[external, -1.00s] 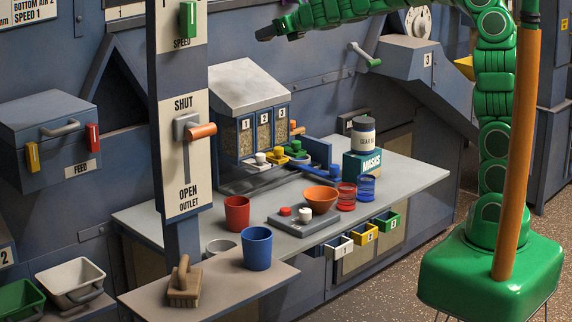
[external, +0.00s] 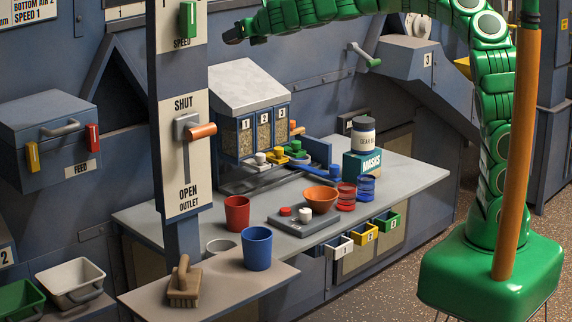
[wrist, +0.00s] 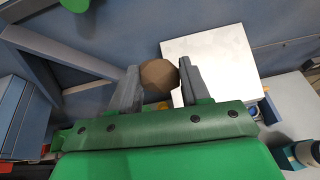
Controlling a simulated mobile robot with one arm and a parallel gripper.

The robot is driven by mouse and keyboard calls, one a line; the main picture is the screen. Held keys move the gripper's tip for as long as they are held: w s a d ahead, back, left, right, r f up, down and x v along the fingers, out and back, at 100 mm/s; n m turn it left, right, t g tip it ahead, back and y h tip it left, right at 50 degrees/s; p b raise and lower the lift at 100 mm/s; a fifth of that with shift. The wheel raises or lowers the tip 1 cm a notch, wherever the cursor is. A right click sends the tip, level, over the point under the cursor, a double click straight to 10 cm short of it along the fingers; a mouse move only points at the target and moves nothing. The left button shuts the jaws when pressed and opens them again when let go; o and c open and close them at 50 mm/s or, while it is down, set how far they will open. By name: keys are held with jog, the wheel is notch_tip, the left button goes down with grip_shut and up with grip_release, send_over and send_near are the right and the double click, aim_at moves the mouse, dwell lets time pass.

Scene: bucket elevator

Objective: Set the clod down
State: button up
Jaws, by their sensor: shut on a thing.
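The clod (wrist: 159,76) is a brown, roughly faceted lump. In the wrist view it sits between the two grey fingers of my gripper (wrist: 160,84), which are shut on it. In the external view my gripper (external: 233,36) is high above the bench, left of the top of the arm's arch, close in the picture to the post. The clod is too small and dark to make out clearly there. The grey worktop (external: 400,185) lies well below my gripper.
The post with the outlet lever (external: 200,131) stands left of my gripper. A sloped-lid bin unit (external: 250,90) is below it. The worktop holds a red cup (external: 237,213), blue cup (external: 257,248), orange bowl (external: 320,198) and tins. Its right end is clear.

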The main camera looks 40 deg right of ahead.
jog(key=shift+s+a+f+m+g+h, duration=0.5)
jog(key=shift+s+a+f+m+h, duration=1.35)
jog(key=shift+s+a, duration=4.25)
jog(key=shift+h, duration=0.25)
jog(key=f, duration=0.9)
jog(key=w+a+f, duration=0.1)
jog(key=f, duration=0.8)
jog(key=w+f, duration=0.1)
jog(key=f, duration=0.9)
jog(key=shift+w+a+f, duration=0.1)
jog(key=shift+w+a, duration=0.05)
jog(key=shift+a, duration=0.25)
jog(key=shift+w+a+f, duration=0.9)
jog(key=shift+w+f, duration=0.7)
jog(key=shift+w, duration=0.45)
jog(key=shift+w+a+f, duration=0.9)
jog(key=shift+w+f, duration=0.65)
jog(key=shift+w, duration=0.45)
jog(key=shift+w+a+f, duration=0.9)
jog(key=shift+w+f, duration=0.7)
jog(key=shift+w, duration=0.45)
jog(key=shift+f, duration=0.1)
jog(key=shift+w+a+f, duration=0.15)
jog(key=shift+w+f, duration=0.15)
jog(key=shift+f, duration=1.45)
